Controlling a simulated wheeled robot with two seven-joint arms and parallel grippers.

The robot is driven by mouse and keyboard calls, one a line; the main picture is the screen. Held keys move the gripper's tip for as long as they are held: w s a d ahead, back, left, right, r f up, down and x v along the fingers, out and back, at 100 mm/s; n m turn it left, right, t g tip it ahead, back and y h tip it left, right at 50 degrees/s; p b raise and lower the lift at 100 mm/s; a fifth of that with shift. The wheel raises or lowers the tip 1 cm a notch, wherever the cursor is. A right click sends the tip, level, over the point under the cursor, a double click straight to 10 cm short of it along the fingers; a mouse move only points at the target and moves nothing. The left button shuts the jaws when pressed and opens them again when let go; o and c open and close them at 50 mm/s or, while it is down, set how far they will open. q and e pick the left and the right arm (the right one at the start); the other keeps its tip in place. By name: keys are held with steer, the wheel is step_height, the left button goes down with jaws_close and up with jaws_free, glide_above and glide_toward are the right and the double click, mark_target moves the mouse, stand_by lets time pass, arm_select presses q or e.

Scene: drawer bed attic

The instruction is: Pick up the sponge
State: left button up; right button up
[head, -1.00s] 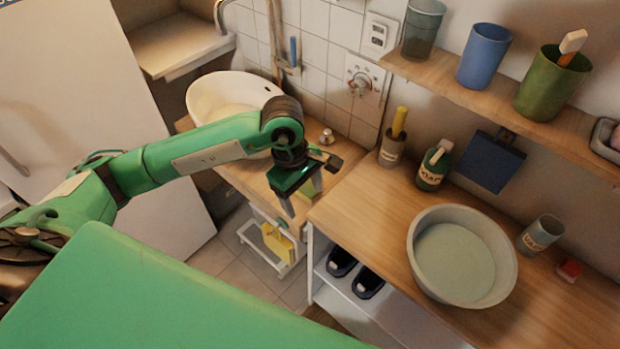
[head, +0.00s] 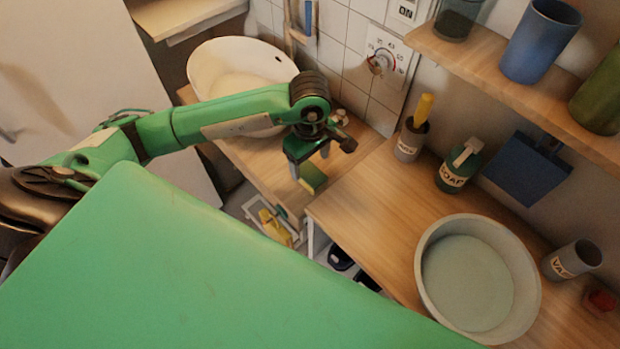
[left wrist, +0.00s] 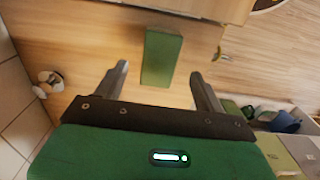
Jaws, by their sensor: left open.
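The sponge is a small block, green with a yellow side, on the lower wooden counter beside the white basin. In the head view the sponge (head: 314,178) shows just below my left gripper (head: 309,160). In the left wrist view the sponge (left wrist: 161,57) is a green upright rectangle, ahead of and between the two fingertips of the left gripper (left wrist: 159,72). The fingers are spread wide and nothing is between them. They look apart from the sponge. My right gripper is not in view.
A white basin (head: 215,68) stands behind my left arm. To the right, a higher wooden counter (head: 365,210) holds a soap bottle (head: 459,167), a grey cup (head: 411,140) with a yellow item, and a large bowl (head: 425,262).

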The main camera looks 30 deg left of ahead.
mark_target(309, 172)
arm_select(q)
step_height(309, 172, down, 4)
steer(key=shift+a+f+b, duration=0.1)
steer(key=shift+b, duration=0.55)
steer(key=shift+w+f, duration=0.1)
steer(key=shift+f, duration=0.45)
steer(key=shift+f+b, duration=0.2)
steer(key=shift+b, duration=0.1)
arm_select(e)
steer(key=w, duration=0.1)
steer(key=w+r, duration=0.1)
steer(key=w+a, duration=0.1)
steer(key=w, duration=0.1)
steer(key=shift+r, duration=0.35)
arm_select(q)
steer(key=c, duration=1.1)
